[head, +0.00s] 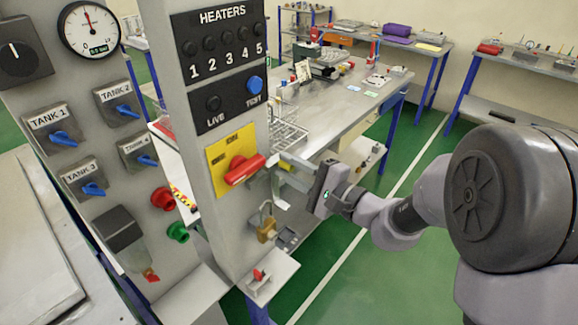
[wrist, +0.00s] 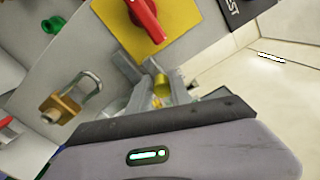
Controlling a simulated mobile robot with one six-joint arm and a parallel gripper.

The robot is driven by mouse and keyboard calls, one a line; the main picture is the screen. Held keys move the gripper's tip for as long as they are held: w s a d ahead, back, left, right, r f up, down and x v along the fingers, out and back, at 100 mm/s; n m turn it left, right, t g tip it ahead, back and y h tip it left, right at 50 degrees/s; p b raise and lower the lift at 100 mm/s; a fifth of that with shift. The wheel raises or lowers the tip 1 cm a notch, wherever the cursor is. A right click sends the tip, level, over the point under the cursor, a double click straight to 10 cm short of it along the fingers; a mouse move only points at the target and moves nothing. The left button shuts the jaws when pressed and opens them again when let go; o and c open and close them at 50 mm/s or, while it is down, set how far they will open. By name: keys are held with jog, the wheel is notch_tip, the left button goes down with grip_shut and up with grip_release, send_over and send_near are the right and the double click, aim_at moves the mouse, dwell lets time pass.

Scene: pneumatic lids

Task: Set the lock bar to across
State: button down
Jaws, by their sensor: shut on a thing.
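The yellow switch plate (head: 232,160) with a red handle (head: 244,170) is on the narrow grey panel; the handle lies tilted, its right end higher. In the wrist view the plate (wrist: 165,22) and handle (wrist: 145,18) are at the top. My gripper (head: 286,172) reaches in from the right at the panel's edge, beside the plate. In the wrist view its fingers (wrist: 158,97) are shut on a small brass-coloured piece (wrist: 163,82), which appears to be part of the lock bar. The fingers hide much of it, so I cannot tell the bar's exact angle.
A brass padlock (head: 267,229) hangs below the plate, close to my gripper. A small shelf (head: 268,279) juts out beneath it. A wire rack (head: 289,137) and a long workbench (head: 345,108) stand behind.

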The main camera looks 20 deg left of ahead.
jog(key=shift+w+r, duration=0.1)
jog(key=shift+r, duration=0.3)
jog(key=shift+s+a+f+b, duration=0.1)
jog(key=shift+s+a+b, duration=0.15)
jog(key=shift+s+b, duration=0.3)
jog(key=shift+s+a+b, duration=0.25)
jog(key=shift+s+b, duration=0.15)
jog(key=shift+s, duration=0.3)
jog(key=c, duration=1.6)
grip_release()
jog(key=o, duration=0.3)
jog(key=shift+s, duration=0.1)
jog(key=shift+f, duration=0.1)
